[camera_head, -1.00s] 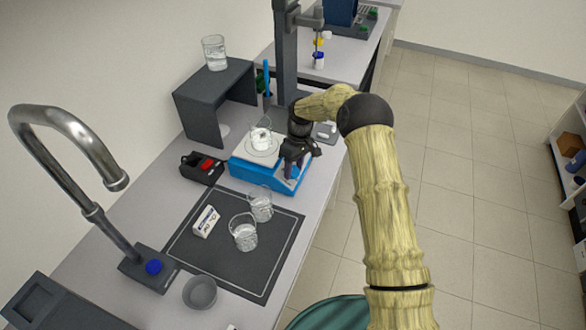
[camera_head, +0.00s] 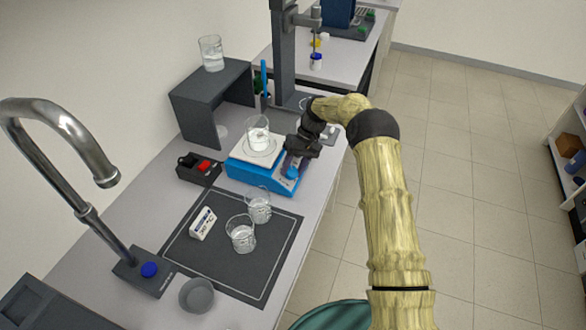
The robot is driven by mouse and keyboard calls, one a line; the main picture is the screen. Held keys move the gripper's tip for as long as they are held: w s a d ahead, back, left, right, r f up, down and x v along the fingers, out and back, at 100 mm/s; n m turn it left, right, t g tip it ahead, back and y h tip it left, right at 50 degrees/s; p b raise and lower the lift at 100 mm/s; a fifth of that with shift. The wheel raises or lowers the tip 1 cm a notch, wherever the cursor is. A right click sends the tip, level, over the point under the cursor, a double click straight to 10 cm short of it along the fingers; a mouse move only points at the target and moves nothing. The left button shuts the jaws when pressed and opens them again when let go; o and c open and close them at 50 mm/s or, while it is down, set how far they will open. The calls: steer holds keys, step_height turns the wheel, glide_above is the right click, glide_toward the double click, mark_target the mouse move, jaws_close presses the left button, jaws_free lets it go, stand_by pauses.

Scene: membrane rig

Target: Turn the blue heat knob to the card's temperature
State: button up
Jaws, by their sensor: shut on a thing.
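The blue and white hotplate (camera_head: 262,176) stands on the bench with a beaker of clear liquid (camera_head: 257,134) on its white top. The blue heat knob (camera_head: 292,173) is on the hotplate's front at its right end. My gripper (camera_head: 293,164) reaches down at that end and is shut on the knob; its fingers and dark wrist hide part of it. The knob's pointer and any scale are too small to read. The white card (camera_head: 203,224) stands tilted on the dark mat, with dark print that I cannot read for certain.
Two beakers (camera_head: 241,236) stand on the dark mat (camera_head: 215,264) near the card. A grey bowl (camera_head: 197,295), a tap (camera_head: 93,218), a black box with a red switch (camera_head: 199,169) and a dark stand (camera_head: 213,105) surround the hotplate and mat.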

steer(key=shift+w+r, duration=0.1)
steer(key=o, duration=1)
